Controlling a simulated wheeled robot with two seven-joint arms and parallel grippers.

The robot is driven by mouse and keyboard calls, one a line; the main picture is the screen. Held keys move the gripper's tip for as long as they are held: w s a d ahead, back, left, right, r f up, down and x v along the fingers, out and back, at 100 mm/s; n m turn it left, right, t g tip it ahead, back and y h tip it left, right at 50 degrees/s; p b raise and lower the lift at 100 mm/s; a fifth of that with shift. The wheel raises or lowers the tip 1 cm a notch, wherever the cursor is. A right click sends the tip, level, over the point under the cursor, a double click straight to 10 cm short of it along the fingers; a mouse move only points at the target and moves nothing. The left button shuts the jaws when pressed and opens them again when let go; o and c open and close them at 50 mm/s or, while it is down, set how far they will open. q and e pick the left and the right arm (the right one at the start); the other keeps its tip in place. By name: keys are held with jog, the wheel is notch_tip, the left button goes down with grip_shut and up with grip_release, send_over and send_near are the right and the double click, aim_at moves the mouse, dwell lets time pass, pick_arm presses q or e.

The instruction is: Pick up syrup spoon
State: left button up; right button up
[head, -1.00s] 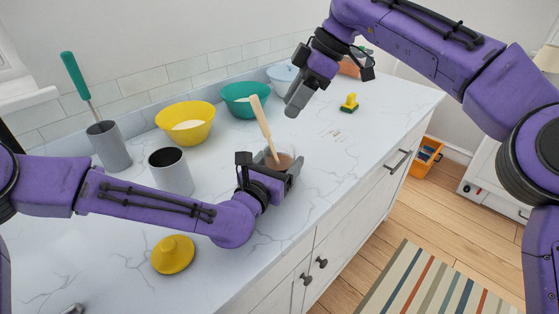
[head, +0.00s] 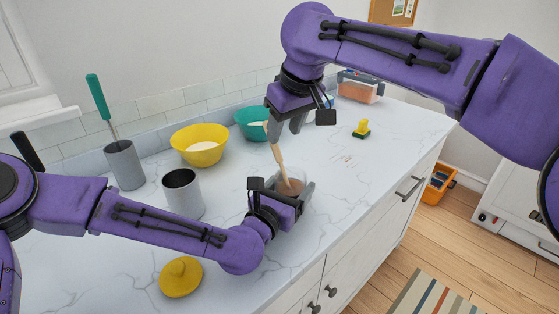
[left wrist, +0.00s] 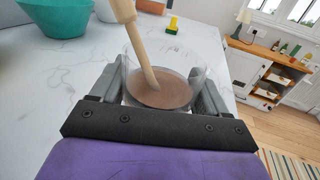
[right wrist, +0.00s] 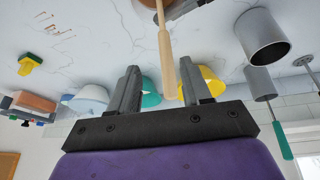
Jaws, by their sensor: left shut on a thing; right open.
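The syrup spoon (head: 278,158) has a pale wooden handle and stands tilted in a clear glass bowl (head: 302,176) of brown syrup (left wrist: 165,92). Its lower end is hidden in the syrup. My left gripper (head: 291,194) is shut on the glass bowl, with one finger on each side of it in the left wrist view. My right gripper (head: 284,126) is open, above the bowl at the handle's upper end. In the right wrist view the spoon handle (right wrist: 167,55) reaches in between the two open fingers (right wrist: 165,85), apart from both.
A grey cup (head: 184,192), a yellow bowl (head: 200,152) and a teal bowl (head: 252,118) stand left and behind. A grey holder with a green-handled tool (head: 125,165) is farther left. A yellow lid (head: 180,278) lies in front.

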aim_at(276, 151)
jog(key=x, duration=0.7)
jog(key=shift+s+a+f, duration=0.15)
jog(key=shift+a+f, duration=0.2)
grip_shut()
